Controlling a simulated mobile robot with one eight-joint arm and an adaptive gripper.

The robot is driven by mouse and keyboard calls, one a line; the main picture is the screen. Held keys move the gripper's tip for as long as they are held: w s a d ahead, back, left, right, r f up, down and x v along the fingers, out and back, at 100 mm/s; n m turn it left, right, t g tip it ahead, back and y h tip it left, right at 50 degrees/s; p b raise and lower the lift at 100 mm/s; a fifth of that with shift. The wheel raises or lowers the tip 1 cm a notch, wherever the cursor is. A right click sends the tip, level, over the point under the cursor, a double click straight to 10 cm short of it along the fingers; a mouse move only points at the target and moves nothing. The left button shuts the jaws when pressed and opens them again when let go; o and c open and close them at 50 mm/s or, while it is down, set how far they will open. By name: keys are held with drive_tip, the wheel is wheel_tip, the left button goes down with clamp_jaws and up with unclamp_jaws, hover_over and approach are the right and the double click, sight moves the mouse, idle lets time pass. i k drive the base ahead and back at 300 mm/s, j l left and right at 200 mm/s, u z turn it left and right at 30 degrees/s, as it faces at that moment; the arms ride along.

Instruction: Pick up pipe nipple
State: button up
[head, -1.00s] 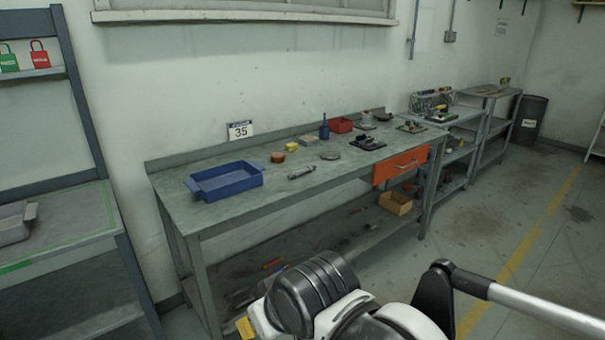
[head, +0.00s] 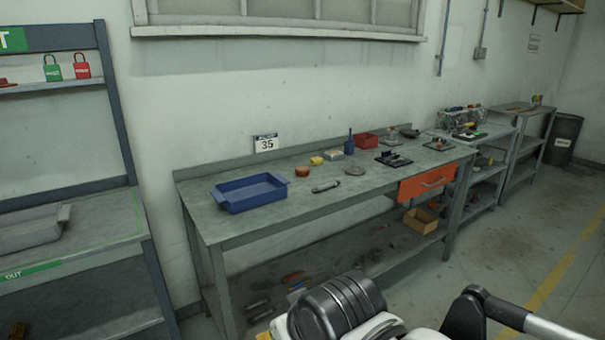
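A small grey metal cylinder (head: 325,187) lies on its side on the workbench top (head: 290,218), right of the blue tray. It looks like the pipe nipple, but it is too small to be sure. Several dull cylindrical pieces (head: 258,307) lie on the bench's lower shelf, partly in shadow; I cannot tell what they are. Parts of my arm show at the bottom of the head view, apart from the bench. My gripper is not in view.
A blue tray (head: 249,193) stands left on the bench. An orange disc (head: 302,172), a grey disc (head: 356,171) and a red bin (head: 367,140) sit farther back. The floor to the right is clear.

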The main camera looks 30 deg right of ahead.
sight(319, 189)
drive_tip(key=i+l, duration=0.25)
drive_tip(key=l, duration=0.2)
drive_tip(key=i+l, duration=0.25)
drive_tip(key=l, duration=0.15)
drive_tip(key=i+l, duration=0.3)
drive_tip(key=l, duration=0.15)
drive_tip(key=i+l, duration=0.25)
drive_tip(key=l, duration=0.15)
drive_tip(key=i+l, duration=0.25)
drive_tip(key=l, duration=0.2)
drive_tip(key=i+l, duration=0.25)
drive_tip(key=l, duration=0.15)
drive_tip(key=i+u, duration=0.05)
